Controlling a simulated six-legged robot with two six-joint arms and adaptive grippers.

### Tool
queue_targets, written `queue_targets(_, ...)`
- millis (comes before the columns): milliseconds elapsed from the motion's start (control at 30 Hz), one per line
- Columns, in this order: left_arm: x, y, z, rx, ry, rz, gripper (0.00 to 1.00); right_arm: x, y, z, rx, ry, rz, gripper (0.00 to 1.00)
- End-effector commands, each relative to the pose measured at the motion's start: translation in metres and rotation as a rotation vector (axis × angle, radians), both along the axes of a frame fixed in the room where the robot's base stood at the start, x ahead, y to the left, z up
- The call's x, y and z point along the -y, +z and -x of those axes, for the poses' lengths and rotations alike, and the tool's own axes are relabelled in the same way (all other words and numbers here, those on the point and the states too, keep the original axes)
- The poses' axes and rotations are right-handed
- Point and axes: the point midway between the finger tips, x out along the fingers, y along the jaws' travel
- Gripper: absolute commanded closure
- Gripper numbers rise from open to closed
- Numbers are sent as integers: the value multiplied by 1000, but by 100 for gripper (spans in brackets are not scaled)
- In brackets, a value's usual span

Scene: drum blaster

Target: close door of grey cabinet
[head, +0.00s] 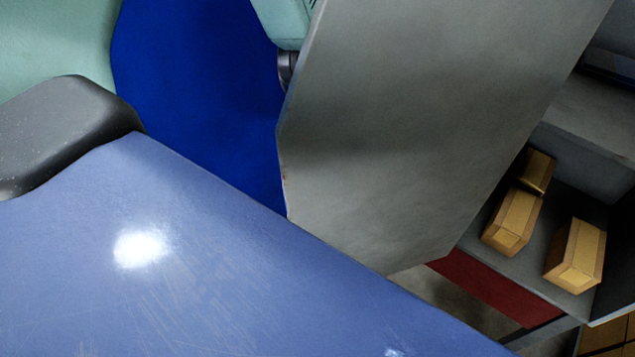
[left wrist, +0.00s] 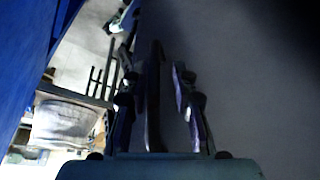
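The grey cabinet's door (head: 420,110) is a large, flat grey panel. It stands swung open in the middle of the head view, tilted in the picture. The grey cabinet (head: 595,115) is open at the right, with its inside showing. In the left wrist view my left gripper (left wrist: 157,85) has its dark fingers extended and apart, with nothing clearly held. A broad grey surface (left wrist: 255,90) fills the right of that view, possibly the door; I cannot tell whether the fingers touch it. My right gripper is not in view.
Several yellow-brown boxes, one (head: 514,222) near the door's edge, stand on the cabinet's shelf. A red strip (head: 490,292) runs below the shelf. A large glossy blue surface (head: 200,290) fills the foreground. The left wrist view shows cluttered shapes at its left.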

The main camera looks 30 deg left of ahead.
Motion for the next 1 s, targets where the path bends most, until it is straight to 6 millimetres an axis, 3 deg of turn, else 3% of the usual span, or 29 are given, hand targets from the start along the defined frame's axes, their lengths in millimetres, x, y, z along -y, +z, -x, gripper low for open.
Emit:
queue_targets(267,0,0,0,1,0,1,99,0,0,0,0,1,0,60)
queue_targets(1000,0,1,0,-2,3,1,100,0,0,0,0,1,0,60)
